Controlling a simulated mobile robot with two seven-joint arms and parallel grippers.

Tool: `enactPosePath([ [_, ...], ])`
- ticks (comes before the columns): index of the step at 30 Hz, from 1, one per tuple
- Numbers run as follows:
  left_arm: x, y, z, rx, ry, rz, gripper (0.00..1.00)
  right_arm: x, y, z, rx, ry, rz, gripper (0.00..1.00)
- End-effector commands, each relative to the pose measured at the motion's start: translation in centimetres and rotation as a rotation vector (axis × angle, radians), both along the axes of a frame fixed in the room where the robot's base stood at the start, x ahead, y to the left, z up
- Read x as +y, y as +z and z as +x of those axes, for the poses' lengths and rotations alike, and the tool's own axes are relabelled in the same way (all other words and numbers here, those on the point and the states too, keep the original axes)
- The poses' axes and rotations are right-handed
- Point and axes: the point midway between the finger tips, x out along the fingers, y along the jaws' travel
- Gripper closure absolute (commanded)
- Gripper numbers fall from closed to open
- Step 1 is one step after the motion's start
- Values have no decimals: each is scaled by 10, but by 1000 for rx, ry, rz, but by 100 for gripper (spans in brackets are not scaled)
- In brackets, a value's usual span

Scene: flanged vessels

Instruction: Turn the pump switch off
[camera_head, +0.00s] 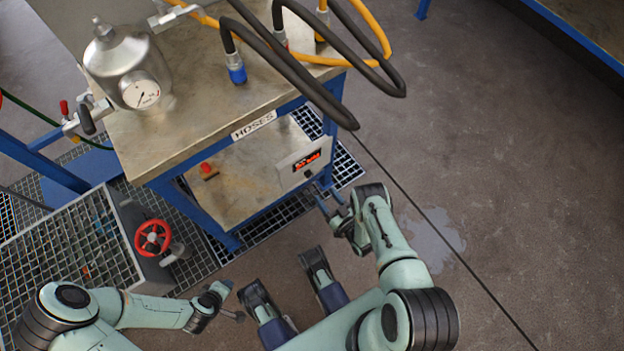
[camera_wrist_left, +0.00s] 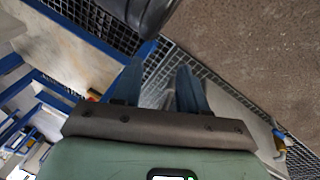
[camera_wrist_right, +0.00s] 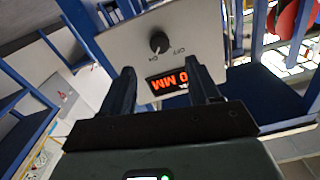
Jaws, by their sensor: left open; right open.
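The pump switch is a small black knob (camera_wrist_right: 159,42) on a pale control box with ON and OFF printed beside it. Its white mark appears to point toward ON. A lit orange display (camera_wrist_right: 168,80) is on the same face. In the head view the control box (camera_head: 300,168) stands at the right end of the cart's lower shelf. My right gripper (camera_head: 328,199) is open and empty just in front of the box. In the right wrist view its fingers (camera_wrist_right: 158,78) straddle the line to the knob, apparently short of it.
The cart top (camera_head: 200,115) carries a metal vessel with a gauge (camera_head: 140,92) and several hoses; black hose loops overhang its right side. A red button (camera_head: 206,168) is on the lower shelf. A red handwheel (camera_head: 152,238) stands at left. Floor on the right is clear.

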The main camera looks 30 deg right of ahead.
Motion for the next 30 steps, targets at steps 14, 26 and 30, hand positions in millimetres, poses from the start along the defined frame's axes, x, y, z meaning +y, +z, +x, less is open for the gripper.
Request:
enactPosePath([
  [14, 7, -43, -41, 142, 9, -5, 57, 7, -2, 85, 1, 0, 0, 39],
  [26, 8, -45, -46, 158, 11, -7, 57, 7, 0, 92, 2, -2, 1, 39],
  [30, 8, -45, -46, 158, 10, -6, 57, 7, 0, 92, 2, -2, 1, 81],
])
